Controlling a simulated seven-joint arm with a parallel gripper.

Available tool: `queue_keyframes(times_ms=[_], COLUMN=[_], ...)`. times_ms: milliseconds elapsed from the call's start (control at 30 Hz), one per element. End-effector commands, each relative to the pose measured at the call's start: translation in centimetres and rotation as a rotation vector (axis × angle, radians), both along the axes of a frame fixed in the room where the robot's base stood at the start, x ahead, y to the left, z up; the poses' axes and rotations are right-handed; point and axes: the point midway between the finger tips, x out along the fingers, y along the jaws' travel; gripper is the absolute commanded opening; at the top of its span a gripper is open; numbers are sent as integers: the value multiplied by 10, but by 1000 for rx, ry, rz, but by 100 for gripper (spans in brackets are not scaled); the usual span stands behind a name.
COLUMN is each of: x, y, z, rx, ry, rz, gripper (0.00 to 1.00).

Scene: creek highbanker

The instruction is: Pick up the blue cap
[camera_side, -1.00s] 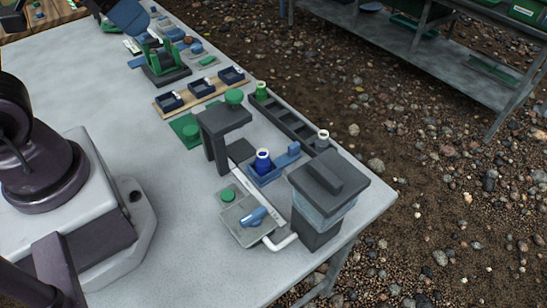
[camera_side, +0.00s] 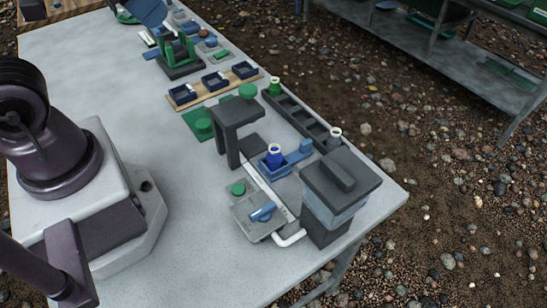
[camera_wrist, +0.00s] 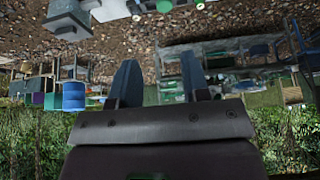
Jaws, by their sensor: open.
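In the side view a blue jar with a white rim (camera_side: 275,158) stands upright in a blue holder (camera_side: 268,172). A small blue piece (camera_side: 305,146) sits at the holder's right end. I cannot tell which blue piece is the cap; a blue lever (camera_side: 263,211) lies on a grey unit in front. In the wrist view my gripper (camera_wrist: 161,82) is open, its two dark fingers apart with nothing between them. I see no clear blue cap near the fingers.
A wooden strip with dark trays (camera_side: 215,81) and a green-and-black stand (camera_side: 180,55) lie farther back. The pale table (camera_side: 120,70) is clear toward the left.

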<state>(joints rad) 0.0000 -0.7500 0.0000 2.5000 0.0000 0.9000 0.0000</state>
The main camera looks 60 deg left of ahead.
Motion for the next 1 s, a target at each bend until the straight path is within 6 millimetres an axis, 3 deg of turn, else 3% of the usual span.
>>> queue_keyframes(times_ms=[167, 267, 533, 667, 867, 1000], x=[0, 0, 0, 4, 35, 67], y=[0, 0, 1, 4, 18, 33], z=[0, 0, 0, -14, -45, -72], rx=[0, 0, 0, -3, -47, -135], ry=[0, 0, 2, 70, 260, 368], rz=[0, 0, 2, 18, 114, 355], gripper=[45, 67, 67, 67, 67, 67])
